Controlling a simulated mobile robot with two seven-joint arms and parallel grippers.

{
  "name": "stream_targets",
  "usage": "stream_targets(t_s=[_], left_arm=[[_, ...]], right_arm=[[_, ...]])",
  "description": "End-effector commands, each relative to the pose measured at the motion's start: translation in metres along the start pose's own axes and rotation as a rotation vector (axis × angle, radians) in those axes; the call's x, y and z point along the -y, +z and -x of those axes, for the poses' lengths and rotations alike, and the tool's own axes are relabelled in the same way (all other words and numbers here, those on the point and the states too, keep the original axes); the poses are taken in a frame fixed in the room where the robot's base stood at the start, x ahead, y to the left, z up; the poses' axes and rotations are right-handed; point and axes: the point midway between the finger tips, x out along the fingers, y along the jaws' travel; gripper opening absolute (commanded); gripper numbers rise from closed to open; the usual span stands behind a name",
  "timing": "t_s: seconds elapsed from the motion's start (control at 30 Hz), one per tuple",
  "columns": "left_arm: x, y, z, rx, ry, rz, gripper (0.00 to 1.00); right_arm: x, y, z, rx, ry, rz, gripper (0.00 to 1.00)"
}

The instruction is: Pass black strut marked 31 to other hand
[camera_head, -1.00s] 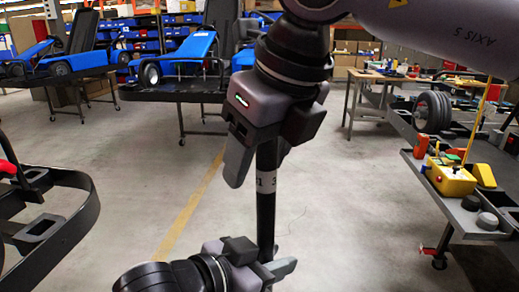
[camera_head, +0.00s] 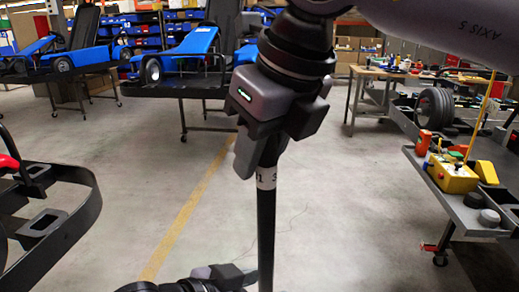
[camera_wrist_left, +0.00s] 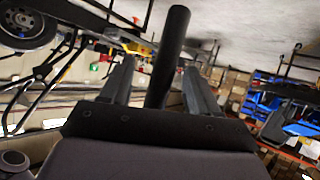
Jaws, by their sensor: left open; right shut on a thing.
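The black strut (camera_head: 266,235) hangs upright below my right gripper (camera_head: 258,165), which is shut on it. A white band with partly visible dark marks shows just under the fingers; the full marking cannot be read. The strut's lower part runs out of the bottom of the head view. My left gripper (camera_head: 238,276) is at the bottom edge beside the strut, mostly cut off. In the left wrist view, the open left fingers (camera_wrist_left: 160,68) stand on either side of the strut (camera_wrist_left: 170,45), with a gap to each. I cannot tell how deep it sits between them.
A grey cart (camera_head: 440,188) at the right carries a yellow box (camera_head: 453,177) and other parts. A black kart frame (camera_head: 62,225) stands at the left. Blue karts (camera_head: 190,50) on stands are at the back. The floor between is clear.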

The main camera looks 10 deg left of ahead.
Motion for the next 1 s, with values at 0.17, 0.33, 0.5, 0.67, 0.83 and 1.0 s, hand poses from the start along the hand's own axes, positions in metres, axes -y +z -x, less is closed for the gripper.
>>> stream_targets(t_s=[0.17, 0.33, 0.5, 0.67, 0.83, 1.0], left_arm=[[0.009, 0.064, 0.001, 0.086, 0.002, 0.121, 0.61], [0.048, 0.131, -0.016, 0.061, -0.148, 0.222, 0.61], [0.078, 0.214, -0.012, 0.062, -0.317, 0.239, 0.61], [0.087, 0.273, 0.004, 0.083, -0.413, 0.208, 0.61], [0.087, 0.305, 0.016, 0.098, -0.457, 0.18, 0.61], [0.087, 0.312, 0.02, 0.101, -0.467, 0.169, 0.61]], right_arm=[[0.0, 0.001, 0.001, 0.002, 0.0, 0.0, 0.0], [0.0, 0.001, 0.001, 0.002, 0.0, 0.0, 0.0], [0.0, 0.001, 0.001, 0.002, 0.0, 0.0, 0.0], [0.0, 0.001, 0.001, 0.002, 0.0, 0.0, 0.0], [0.0, 0.001, 0.001, 0.002, 0.0, 0.0, 0.0], [0.0, 0.001, 0.001, 0.002, 0.0, 0.0, 0.0]])
